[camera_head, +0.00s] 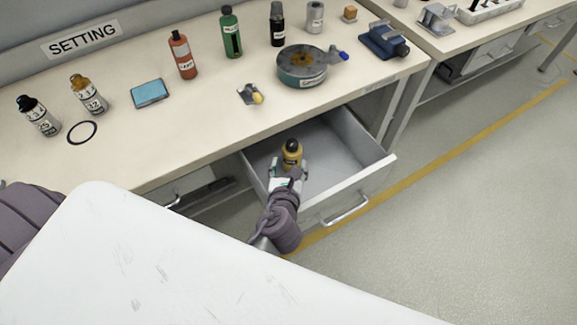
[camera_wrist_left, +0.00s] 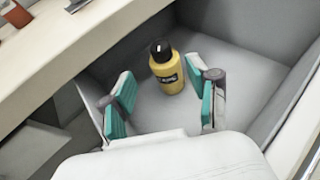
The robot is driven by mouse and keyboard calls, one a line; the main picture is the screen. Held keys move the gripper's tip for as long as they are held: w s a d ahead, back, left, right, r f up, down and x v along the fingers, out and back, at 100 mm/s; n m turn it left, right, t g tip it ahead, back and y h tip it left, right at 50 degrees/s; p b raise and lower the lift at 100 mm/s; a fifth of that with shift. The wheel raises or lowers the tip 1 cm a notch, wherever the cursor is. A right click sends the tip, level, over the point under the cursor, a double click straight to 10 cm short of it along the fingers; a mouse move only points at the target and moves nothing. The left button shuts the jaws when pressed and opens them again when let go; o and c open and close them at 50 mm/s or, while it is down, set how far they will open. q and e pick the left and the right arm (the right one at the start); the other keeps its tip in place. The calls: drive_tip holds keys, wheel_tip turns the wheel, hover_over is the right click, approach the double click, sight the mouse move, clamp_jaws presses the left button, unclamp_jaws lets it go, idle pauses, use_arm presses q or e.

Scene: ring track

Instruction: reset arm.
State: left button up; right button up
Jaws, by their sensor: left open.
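My left gripper (camera_head: 288,172) reaches into the open drawer (camera_head: 345,178) under the workbench. In the left wrist view the left gripper (camera_wrist_left: 165,103) is open, with its two teal-padded fingers spread apart. A yellow bottle (camera_wrist_left: 167,70) with a black cap stands upright on the drawer floor, just beyond the fingertips and roughly between them. It appears apart from both fingers. The yellow bottle also shows in the head view (camera_head: 291,152), its lower part hidden by the gripper. My right gripper is not in view.
The workbench (camera_head: 190,110) above holds red (camera_head: 183,56) and green (camera_head: 231,32) bottles, a round tape-like item (camera_head: 302,66), a blue box (camera_head: 150,93) and a black ring (camera_head: 82,133). The drawer walls surround my left gripper. Open floor (camera_head: 480,180) lies to the right.

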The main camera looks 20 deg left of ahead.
use_arm(q)
drive_tip(key=shift+s+d+r, duration=0.1)
drive_tip(key=shift+s+r, duration=0.1)
drive_tip(key=shift+s, duration=0.2)
